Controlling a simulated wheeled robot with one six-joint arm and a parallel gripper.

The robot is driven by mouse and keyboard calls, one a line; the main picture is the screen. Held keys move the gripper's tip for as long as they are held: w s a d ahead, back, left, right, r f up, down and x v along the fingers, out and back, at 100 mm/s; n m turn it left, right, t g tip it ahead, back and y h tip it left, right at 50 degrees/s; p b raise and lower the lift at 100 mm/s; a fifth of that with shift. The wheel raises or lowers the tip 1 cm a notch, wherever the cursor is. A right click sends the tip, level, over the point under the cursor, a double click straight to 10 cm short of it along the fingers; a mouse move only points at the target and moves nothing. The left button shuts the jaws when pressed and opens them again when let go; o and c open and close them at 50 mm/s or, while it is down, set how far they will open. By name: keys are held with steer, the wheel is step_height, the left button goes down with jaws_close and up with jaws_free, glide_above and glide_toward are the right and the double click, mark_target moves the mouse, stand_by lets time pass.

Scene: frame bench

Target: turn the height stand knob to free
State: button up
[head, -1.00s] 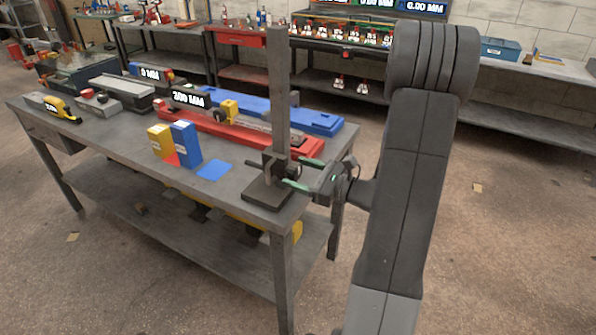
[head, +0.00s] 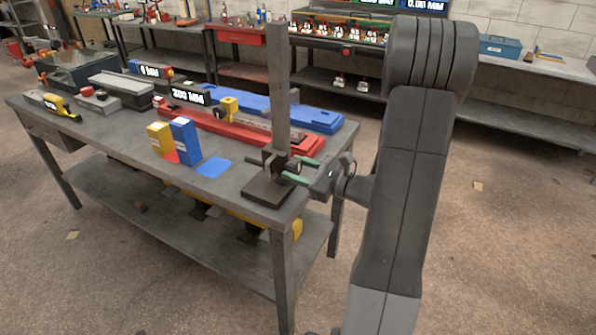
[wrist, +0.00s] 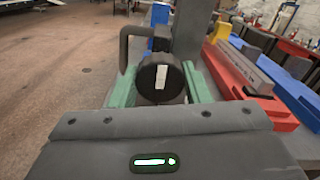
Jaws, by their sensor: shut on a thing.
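The height stand (head: 278,105) is a tall dark grey column on a dark square base (head: 266,191) at the near right corner of the bench. Its black round knob (wrist: 160,80) fills the middle of the wrist view, with a white mark standing nearly upright. My gripper (head: 296,172) reaches the knob from the right. Its green fingers lie on either side of the knob and are shut on it. They show left and right of it in the wrist view. In the head view the fingers partly hide the knob.
A yellow box (head: 160,139) and a blue box (head: 185,141) stand left of the stand, near a blue square (head: 214,167). Red (head: 220,128) and blue (head: 315,117) long cases lie behind. Open floor (head: 500,230) is to the right.

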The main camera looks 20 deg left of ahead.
steer(key=n+b, duration=0.3)
steer(key=b, duration=0.2)
steer(key=shift+f+n, duration=0.4)
steer(key=n+b, duration=0.5)
steer(key=b, duration=0.3)
steer(key=n+b, duration=0.5)
steer(key=b, duration=0.3)
steer(key=shift+n, duration=0.4)
steer(key=n+b, duration=0.1)
steer(key=b, duration=0.1)
steer(key=n+b, duration=0.1)
steer(key=b, duration=0.1)
steer(key=shift+r+n, duration=0.25)
steer(key=shift+n, duration=0.15)
steer(key=shift+r, duration=0.15)
steer(key=o, duration=1)
steer(key=s+d+p, duration=0.1)
steer(key=d+p, duration=0.1)
steer(key=d, duration=1.1)
steer(key=shift+d, duration=0.4)
